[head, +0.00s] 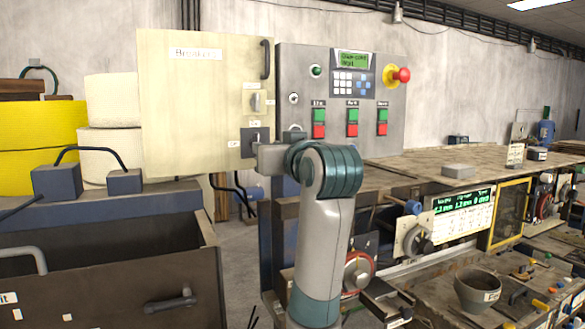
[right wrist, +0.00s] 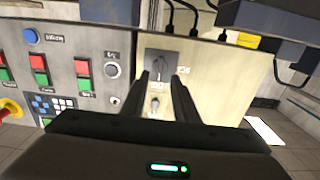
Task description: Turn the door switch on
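A cream door (head: 200,85) labelled "Breakers" stands at the left of the grey control panel. Near its lower right corner is a dark switch plate (head: 248,136), with a light rotary knob (head: 258,102) above it. My right gripper (head: 264,157) is in front of the door's lower right edge, partly hidden by its own wrist. In the right wrist view, turned upside down, my right gripper (right wrist: 162,80) has its fingers apart. The dark switch plate (right wrist: 166,62) is just beyond the fingertips, and the knob (right wrist: 154,103) shows between the fingers. Contact cannot be told. My left gripper is not visible.
The grey control panel (head: 300,80) carries green and red buttons, a keypad and a red emergency knob (head: 402,75). A wooden workbench (head: 410,165) runs right, and a dark bin (head: 110,270) stands lower left. A black door handle (head: 265,60) is at the door's upper right.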

